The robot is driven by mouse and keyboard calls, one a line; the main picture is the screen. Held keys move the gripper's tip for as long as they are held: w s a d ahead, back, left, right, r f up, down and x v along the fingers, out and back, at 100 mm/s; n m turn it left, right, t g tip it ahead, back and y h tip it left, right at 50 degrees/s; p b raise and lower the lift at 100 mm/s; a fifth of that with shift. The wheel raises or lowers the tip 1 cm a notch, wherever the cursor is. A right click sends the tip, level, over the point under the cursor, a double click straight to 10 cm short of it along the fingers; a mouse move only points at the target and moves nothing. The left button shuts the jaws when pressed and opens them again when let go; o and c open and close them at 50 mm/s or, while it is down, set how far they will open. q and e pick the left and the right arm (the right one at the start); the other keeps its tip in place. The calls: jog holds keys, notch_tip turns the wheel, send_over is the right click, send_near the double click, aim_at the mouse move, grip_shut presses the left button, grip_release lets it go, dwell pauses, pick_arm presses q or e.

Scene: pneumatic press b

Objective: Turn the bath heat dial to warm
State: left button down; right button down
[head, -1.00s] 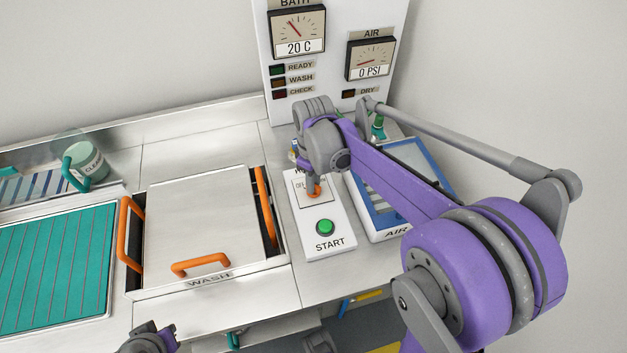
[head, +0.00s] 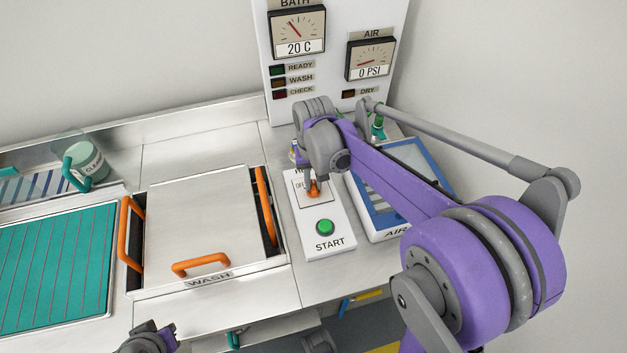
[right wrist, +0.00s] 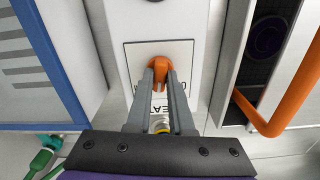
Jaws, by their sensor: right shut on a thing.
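The bath heat dial (head: 314,195) is a small orange knob on a white plate marked OFF, above the START button. My right gripper (head: 313,186) comes down on it from above and is shut on it. In the right wrist view the orange dial (right wrist: 157,63) shows between the two grey fingertips (right wrist: 160,72). The fingers hide part of the HEAT label and the other dial markings, so I cannot read its exact setting. The bath gauge (head: 298,31) reads 20 C. My left gripper (head: 150,338) is partly in view at the bottom edge, away from the dial.
The green START button (head: 325,227) sits just below the dial. The wash bath lid (head: 199,218) with orange handles is to the left. A blue-framed AIR unit (head: 385,190) is close on the right. The READY, WASH and CHECK lamps (head: 278,82) look dark.

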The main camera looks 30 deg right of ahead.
aim_at(314, 185)
jog(key=m, duration=0.3)
jog(key=shift+m, duration=2.1)
jog(key=c, duration=0.8)
grip_release()
pick_arm(q)
jog(key=shift+r+p, duration=0.55)
jog(key=shift+r, duration=0.05)
pick_arm(e)
notch_tip(314, 185, up, 11)
pick_arm(q)
jog(key=shift+w, duration=0.1)
